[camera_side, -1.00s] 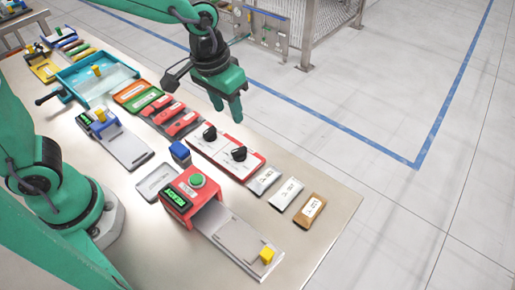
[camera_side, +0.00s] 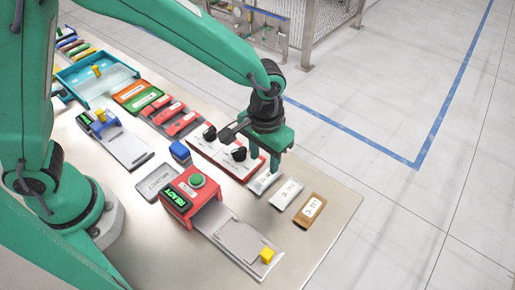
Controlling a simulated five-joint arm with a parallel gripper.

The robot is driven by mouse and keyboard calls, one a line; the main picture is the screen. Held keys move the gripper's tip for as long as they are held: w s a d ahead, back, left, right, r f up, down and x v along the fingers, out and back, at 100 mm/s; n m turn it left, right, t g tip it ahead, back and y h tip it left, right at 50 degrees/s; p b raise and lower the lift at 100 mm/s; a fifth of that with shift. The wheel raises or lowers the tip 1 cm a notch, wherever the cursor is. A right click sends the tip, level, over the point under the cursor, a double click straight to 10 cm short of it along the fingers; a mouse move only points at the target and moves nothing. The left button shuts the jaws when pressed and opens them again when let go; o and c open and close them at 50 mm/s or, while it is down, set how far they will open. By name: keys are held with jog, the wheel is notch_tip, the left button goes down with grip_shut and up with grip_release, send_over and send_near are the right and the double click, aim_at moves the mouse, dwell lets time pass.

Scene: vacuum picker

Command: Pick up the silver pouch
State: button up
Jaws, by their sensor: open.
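The silver pouch (camera_side: 261,184) lies flat on the table, leftmost in a row of three pouches near the right edge. Its upper end is partly hidden by my gripper (camera_side: 276,164). My gripper is open, points down and is empty. Its fingertips are at the upper end of the silver pouch; I cannot tell whether they touch it. A white pouch (camera_side: 286,194) and a brown pouch (camera_side: 310,210) lie to its right, apart from it.
A red-and-white panel with black knobs (camera_side: 239,153) is just left of the pouches. A red box with a green button and a lit display (camera_side: 186,199) stands nearer, with a grey slide and yellow block (camera_side: 267,255). The table's right corner (camera_side: 345,200) is bare.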

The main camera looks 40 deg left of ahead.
aim_at(264, 178)
jog(key=shift+f, duration=3.5)
jog(key=c, duration=0.6)
jog(key=shift+r, duration=0.15)
jog(key=shift+r, duration=0.55)
jog(key=r, duration=0.3)
jog(key=shift+s+d, duration=0.1)
jog(key=shift+s, duration=0.1)
jog(key=s+d+r, duration=0.1)
jog(key=s+r, duration=0.1)
jog(key=s, duration=0.1)
jog(key=s+d+r, duration=0.2)
jog(key=s, duration=0.2)
jog(key=s+d+r, duration=0.1)
jog(key=s+r, duration=0.1)
jog(key=s, duration=0.1)
jog(key=shift+s+d+r, duration=0.15)
jog(key=shift+d+r, duration=0.15)
jog(key=shift+d, duration=0.05)
